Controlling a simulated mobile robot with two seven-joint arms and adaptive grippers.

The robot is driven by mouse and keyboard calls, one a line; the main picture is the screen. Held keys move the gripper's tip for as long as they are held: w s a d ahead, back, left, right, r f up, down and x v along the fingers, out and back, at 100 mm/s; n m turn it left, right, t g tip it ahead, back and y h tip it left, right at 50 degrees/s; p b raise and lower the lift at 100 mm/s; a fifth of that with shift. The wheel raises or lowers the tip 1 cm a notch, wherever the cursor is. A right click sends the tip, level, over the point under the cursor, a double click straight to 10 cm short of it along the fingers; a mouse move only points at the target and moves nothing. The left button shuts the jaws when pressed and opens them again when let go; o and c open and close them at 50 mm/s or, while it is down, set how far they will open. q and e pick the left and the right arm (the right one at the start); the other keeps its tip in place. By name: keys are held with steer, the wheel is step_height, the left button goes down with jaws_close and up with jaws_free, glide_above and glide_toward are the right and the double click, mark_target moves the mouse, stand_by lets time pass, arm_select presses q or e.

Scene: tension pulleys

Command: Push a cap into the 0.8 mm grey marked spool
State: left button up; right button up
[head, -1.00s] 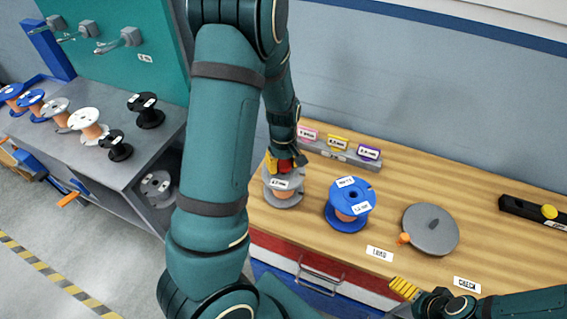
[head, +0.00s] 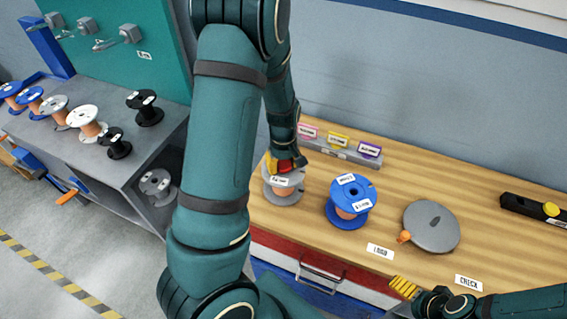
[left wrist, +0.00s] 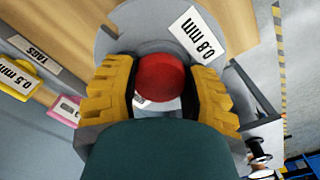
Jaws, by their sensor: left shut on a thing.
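The grey spool (head: 284,190) with copper-coloured wire stands on the wooden bench. Its label reads 0.8 mm in the left wrist view, where its grey flange (left wrist: 225,28) fills the upper middle. My left gripper (head: 287,165) is directly over the spool's top. Its yellow fingers (left wrist: 160,85) are shut on a red round cap (left wrist: 160,77), which covers the spool's centre. Whether the cap is seated in the hole or only above it is hidden. My right gripper (head: 405,288) shows its yellow finger pads at the bench's front edge; its opening is unclear.
A blue spool (head: 349,203) stands just right of the grey one. A grey disc (head: 431,228) with an orange knob lies farther right. A tag holder (head: 340,152) stands behind the spools. A black level-like bar (head: 533,210) lies at the far right. Several spools stand on the left grey shelf (head: 130,175).

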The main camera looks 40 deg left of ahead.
arm_select(q)
steer(key=shift+o, duration=0.2)
steer(key=shift+s+d+f, duration=0.1)
steer(key=shift+s+f, duration=0.1)
steer(key=shift+f, duration=0.2)
stand_by(0.3)
steer(key=o, duration=0.9)
steer(key=shift+o, duration=0.2)
steer(key=shift+w, duration=0.1)
steer(key=shift+w, duration=0.1)
steer(key=shift+r+p, duration=2.25)
steer(key=shift+r, duration=0.35)
steer(key=shift+f, duration=0.1)
jaws_close()
